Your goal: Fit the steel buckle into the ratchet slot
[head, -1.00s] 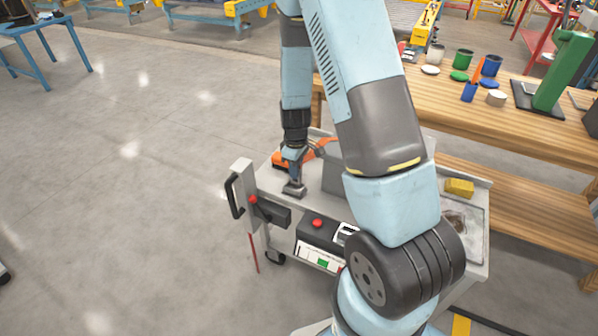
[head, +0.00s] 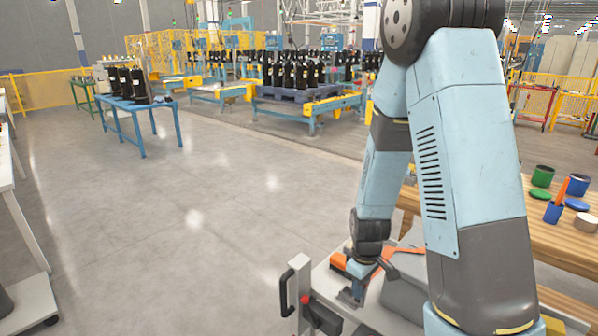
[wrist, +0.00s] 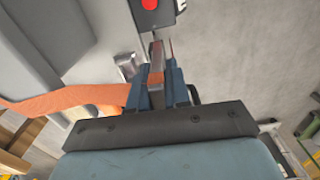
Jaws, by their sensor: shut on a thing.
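My gripper (head: 356,285) is low over the top of a grey cart, with its fingers pointing down. In the wrist view its two blue-grey fingers (wrist: 157,88) are shut on a narrow steel piece with an orange band, which looks like the steel buckle (wrist: 157,52). An orange strap (wrist: 60,103) runs in from the left towards the gripper; it also shows in the head view (head: 405,250). A small metal fitting (wrist: 128,66) lies just left of the fingers. I cannot make out the ratchet slot with certainty.
The grey cart (head: 322,275) has an upright post with a black handle (head: 290,290) at its left. A grey box (head: 402,293) stands right of the gripper. A wooden bench (head: 545,225) with cans is at right. The floor at left is open.

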